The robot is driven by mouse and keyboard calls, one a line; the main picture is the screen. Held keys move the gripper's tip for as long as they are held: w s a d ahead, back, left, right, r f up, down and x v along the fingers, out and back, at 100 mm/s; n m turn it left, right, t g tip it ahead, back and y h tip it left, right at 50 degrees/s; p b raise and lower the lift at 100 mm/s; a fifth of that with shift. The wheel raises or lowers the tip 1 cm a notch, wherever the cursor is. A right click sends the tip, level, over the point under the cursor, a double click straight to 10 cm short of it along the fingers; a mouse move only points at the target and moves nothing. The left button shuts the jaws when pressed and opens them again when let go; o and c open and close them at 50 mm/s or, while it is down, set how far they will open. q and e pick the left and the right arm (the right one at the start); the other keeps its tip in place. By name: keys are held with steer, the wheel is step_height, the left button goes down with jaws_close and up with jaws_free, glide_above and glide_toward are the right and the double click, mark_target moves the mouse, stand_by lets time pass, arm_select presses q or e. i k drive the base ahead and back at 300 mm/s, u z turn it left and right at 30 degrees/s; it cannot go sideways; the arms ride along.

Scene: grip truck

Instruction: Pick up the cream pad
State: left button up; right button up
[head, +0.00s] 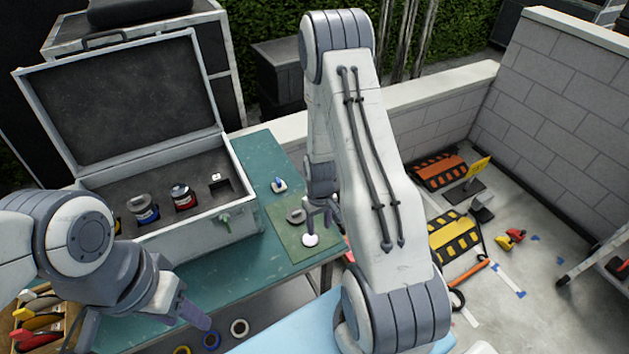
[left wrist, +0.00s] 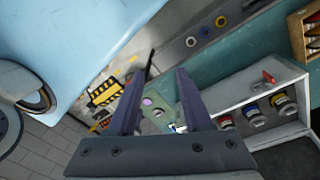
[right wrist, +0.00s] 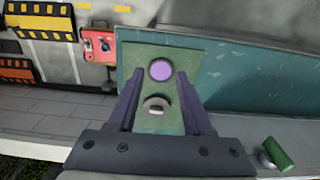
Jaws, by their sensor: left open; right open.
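A round pale pad (head: 310,240) lies on the green mat (head: 285,245) at the near right corner of the teal table. It looks whitish in the head view and lilac, not cream, in the right wrist view (right wrist: 161,70). My right gripper (head: 322,212) is open and empty above the mat. In the right wrist view the pad shows between and just beyond its fingertips. My left gripper (head: 145,324) is open and empty at the lower left, away from the pad.
An open grey case (head: 200,235) with several small jars stands on the table, left of the mat. A small blue and white item (head: 279,185) lies behind the mat. A wooden box of tools (head: 62,312) is at lower left. A grey block wall (head: 560,100) rises at right.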

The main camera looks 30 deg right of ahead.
mark_target(278, 186)
steer(key=z, duration=0.05)
steer(key=i, duration=1)
